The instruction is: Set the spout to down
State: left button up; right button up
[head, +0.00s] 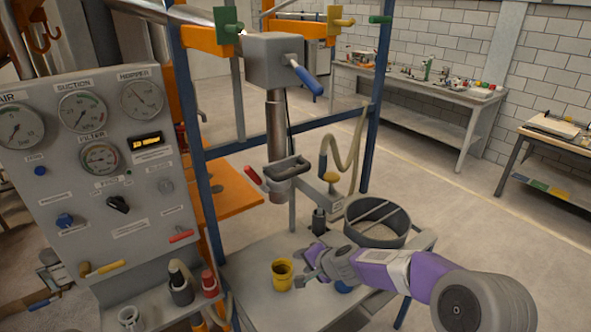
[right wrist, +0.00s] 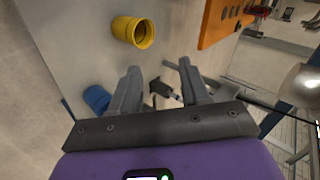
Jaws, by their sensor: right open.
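A grey box (head: 272,60) with a blue lever (head: 308,80) sits high on the blue frame. A metal pipe (head: 274,125) hangs down from it. Below is a grey open-topped piece (head: 287,168) with a red handle (head: 253,174); I cannot tell for sure which part is the spout. My right gripper (head: 308,266) is open and low over the small table, below and right of the pipe, apart from it. In the right wrist view its two fingers (right wrist: 160,85) stand apart, with a dark fitting (right wrist: 160,92) beyond them. My left gripper is not in view.
A yellow cup (head: 282,275) stands on the small table (head: 250,285), left of my right gripper. A round dark sieve (head: 377,223) stands behind my right arm. A blue item (right wrist: 97,98) is near the gripper. The gauge panel (head: 100,150) borders the left.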

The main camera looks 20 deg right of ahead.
notch_tip(320, 180, up, 11)
jog(key=w+d+m+t, duration=0.1)
jog(key=w+t, duration=0.1)
jog(key=m+t+y, duration=0.2)
jog(key=t, duration=0.2)
send_near(297, 173)
jog(key=r+x, duration=0.1)
jog(key=x, duration=0.2)
jog(key=shift+w+a+f, duration=0.2)
jog(key=shift+w+f, duration=0.2)
jog(key=shift+w, duration=0.25)
jog(key=x, duration=0.3)
jog(key=p+x, duration=0.1)
jog(key=x, duration=0.2)
jog(key=shift+w+f, duration=0.25)
jog(key=shift+f, duration=0.05)
grip_shut()
